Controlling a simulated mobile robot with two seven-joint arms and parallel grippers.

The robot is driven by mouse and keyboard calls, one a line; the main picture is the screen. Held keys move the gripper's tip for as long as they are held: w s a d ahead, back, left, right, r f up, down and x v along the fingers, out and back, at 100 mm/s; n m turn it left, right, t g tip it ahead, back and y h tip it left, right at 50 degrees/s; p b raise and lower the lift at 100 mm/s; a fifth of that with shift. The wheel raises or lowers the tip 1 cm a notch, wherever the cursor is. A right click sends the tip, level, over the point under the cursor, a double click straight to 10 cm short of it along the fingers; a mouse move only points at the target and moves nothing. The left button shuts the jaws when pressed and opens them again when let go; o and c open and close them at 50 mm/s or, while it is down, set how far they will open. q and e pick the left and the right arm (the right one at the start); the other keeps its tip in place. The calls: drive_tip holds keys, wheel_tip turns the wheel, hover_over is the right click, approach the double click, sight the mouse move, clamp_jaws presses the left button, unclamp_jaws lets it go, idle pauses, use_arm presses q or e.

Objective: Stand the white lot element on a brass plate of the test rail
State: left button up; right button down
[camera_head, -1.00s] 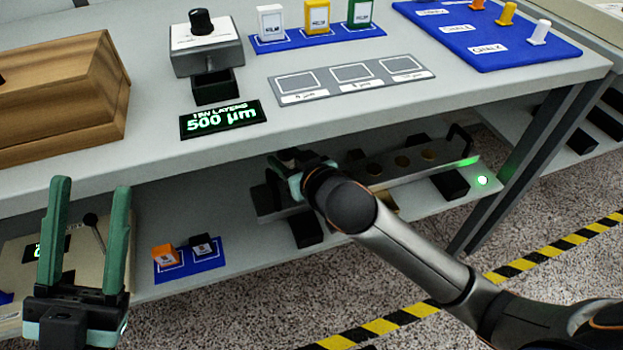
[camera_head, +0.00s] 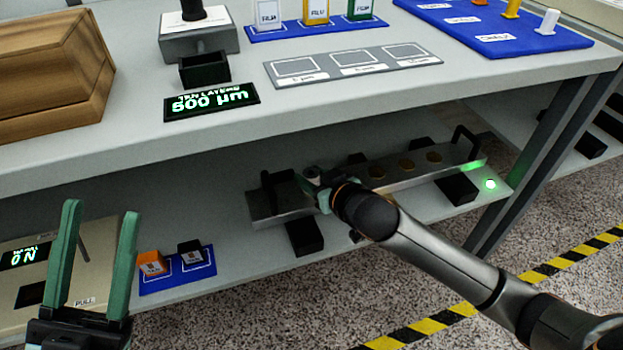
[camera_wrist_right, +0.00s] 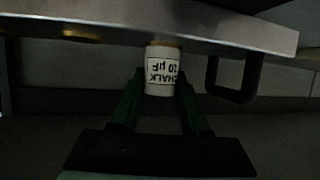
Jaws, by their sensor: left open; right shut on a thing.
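The white lot element (camera_wrist_right: 161,72), a small cylinder lettered CHALK 10 µF, stands between the fingers of my right gripper (camera_wrist_right: 160,88) in the right wrist view. In the head view the right gripper (camera_head: 321,192) is shut on the element (camera_head: 313,172) near the left end of the test rail (camera_head: 268,204). In the wrist view its far end meets a thin brass-coloured edge at the rail; I cannot tell whether it rests there. Other brass plates (camera_head: 407,166) lie bare to the right along the rail. My left gripper (camera_head: 98,268) is open and empty at lower left.
The rail stands on a lower shelf, under the bench top (camera_head: 330,108). A black handle (camera_head: 466,140) rises at its right end, with a green lamp (camera_head: 490,184) nearby. A blue mat (camera_head: 178,270) with orange and black blocks lies left of the rail.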

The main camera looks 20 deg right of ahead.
drive_tip(key=shift+c, duration=1.9)
unclamp_jaws()
drive_tip(key=shift+r, duration=0.1)
drive_tip(key=shift+s+r, duration=0.1)
drive_tip(key=shift+s, duration=0.15)
drive_tip(key=p+v, duration=0.4)
drive_tip(key=v, duration=0.7)
drive_tip(key=shift+s+d, duration=0.15)
drive_tip(key=shift+s, duration=0.1)
